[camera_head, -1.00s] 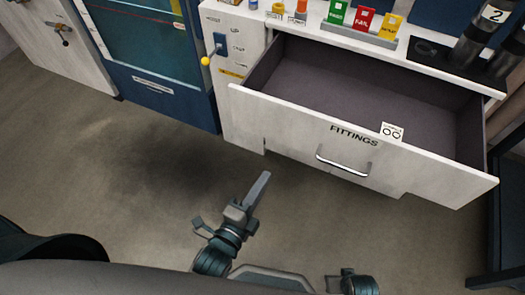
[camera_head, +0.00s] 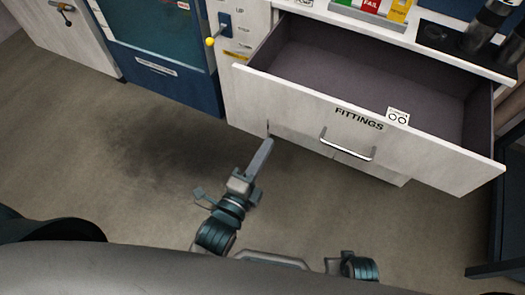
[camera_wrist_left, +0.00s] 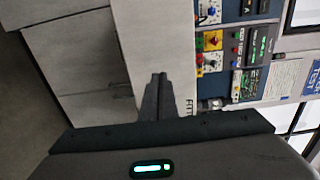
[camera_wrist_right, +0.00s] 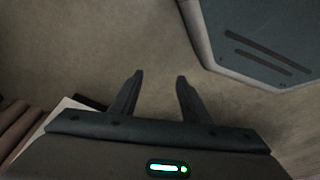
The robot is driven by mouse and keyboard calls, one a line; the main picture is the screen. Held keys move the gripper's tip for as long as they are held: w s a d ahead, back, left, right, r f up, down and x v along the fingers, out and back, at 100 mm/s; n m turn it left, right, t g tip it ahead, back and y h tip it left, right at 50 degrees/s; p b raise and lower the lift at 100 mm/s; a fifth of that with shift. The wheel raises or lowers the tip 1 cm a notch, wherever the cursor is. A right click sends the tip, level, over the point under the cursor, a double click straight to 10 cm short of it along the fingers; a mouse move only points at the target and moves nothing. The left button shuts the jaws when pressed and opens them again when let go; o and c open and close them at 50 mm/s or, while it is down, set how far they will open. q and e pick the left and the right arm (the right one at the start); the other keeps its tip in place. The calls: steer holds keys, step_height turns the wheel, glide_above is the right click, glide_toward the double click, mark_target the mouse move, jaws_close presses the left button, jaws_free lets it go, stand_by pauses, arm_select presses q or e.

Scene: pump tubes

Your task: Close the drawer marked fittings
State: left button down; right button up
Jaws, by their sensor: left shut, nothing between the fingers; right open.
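The drawer marked FITTINGS (camera_head: 290,115) is pulled out and its dark inside shows empty in the head view. Its white front carries the word FITTINGS, a silver bar handle (camera_head: 346,147) and a small white tag with two rings (camera_head: 398,116). My left gripper (camera_head: 266,145) is shut and empty, below and left of the handle in the head view, apart from it. Its closed fingers (camera_wrist_left: 159,80) point toward the white cabinet front in the left wrist view. My right gripper (camera_wrist_right: 158,78) is open and empty above bare floor. Its fingers do not show in the head view.
A blue cabinet (camera_head: 165,55) stands left of the drawer unit, beside a lever with a yellow knob (camera_head: 210,42). Coloured cards and dark cylinders stand on the counter above the drawer. A dark frame (camera_head: 500,220) stands at the right. The floor (camera_head: 130,170) before the drawer is clear.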

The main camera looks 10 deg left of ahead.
arm_select(q)
glide_toward(288, 109)
steer(key=x, duration=0.5)
steer(key=shift+d+p, duration=0.1)
steer(key=shift+p, duration=0.2)
steer(key=shift+w+d, duration=0.15)
steer(key=shift+w, duration=0.5)
arm_select(e)
steer(key=shift+s+d+f, duration=0.1)
steer(key=shift+s+f, duration=0.1)
steer(key=shift+f, duration=0.4)
steer(key=shift+s+f, duration=0.2)
steer(key=shift+f, duration=0.4)
steer(key=shift+r, duration=0.1)
